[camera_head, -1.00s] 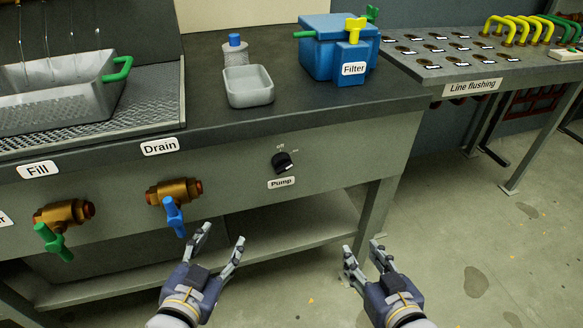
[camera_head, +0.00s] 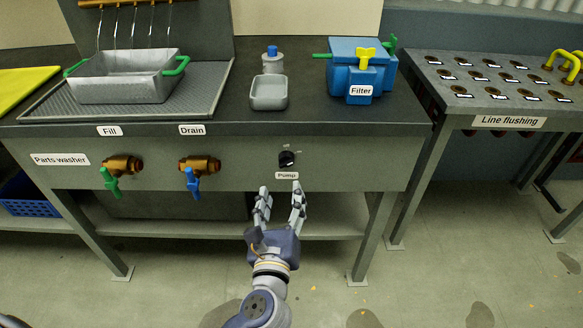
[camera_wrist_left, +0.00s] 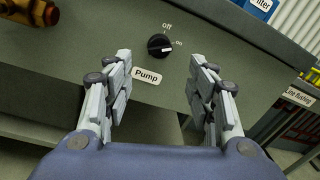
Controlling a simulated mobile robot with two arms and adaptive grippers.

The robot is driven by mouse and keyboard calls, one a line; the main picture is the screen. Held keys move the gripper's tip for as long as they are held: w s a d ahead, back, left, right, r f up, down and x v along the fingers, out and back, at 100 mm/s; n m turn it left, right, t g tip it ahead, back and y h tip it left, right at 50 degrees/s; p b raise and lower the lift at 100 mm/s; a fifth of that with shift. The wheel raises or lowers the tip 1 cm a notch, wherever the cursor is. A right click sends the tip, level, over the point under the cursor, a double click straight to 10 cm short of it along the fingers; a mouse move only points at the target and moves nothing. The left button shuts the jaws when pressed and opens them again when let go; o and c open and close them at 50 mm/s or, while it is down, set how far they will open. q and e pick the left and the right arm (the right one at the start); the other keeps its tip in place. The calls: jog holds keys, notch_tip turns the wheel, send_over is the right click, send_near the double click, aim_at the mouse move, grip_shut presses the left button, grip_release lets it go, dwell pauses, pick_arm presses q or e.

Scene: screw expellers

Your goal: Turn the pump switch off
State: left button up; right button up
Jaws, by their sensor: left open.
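The pump switch (camera_head: 287,159) is a small black rotary knob on the grey front panel, above the "Pump" label (camera_head: 287,175). In the left wrist view the knob (camera_wrist_left: 159,45) has a white mark that points right, towards "on"; "off" is printed above it. My left gripper (camera_head: 280,189) is open and empty, just below and in front of the knob, its fingers pointing at the panel. In the left wrist view the open fingers (camera_wrist_left: 160,62) are on either side of the "Pump" label, apart from the knob. My right gripper is out of view.
Left of the knob, the drain valve (camera_head: 199,165) with a blue handle and the fill valve (camera_head: 123,167) with a green handle stick out of the panel. A grey tray (camera_head: 269,92) and blue filter box (camera_head: 362,68) stand on the worktop. The panel around the knob is clear.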

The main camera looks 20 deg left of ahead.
aim_at(286, 166)
pick_arm(q)
jog(key=x, duration=0.8)
jog(key=shift+w+a, duration=0.1)
jog(key=shift+w, duration=0.3)
jog(key=shift+w+a, duration=0.1)
jog(key=shift+w, duration=0.45)
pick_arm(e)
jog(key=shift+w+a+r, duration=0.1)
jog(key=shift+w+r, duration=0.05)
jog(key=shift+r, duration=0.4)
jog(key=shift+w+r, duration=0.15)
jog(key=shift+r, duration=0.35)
pick_arm(q)
jog(key=c, duration=1)
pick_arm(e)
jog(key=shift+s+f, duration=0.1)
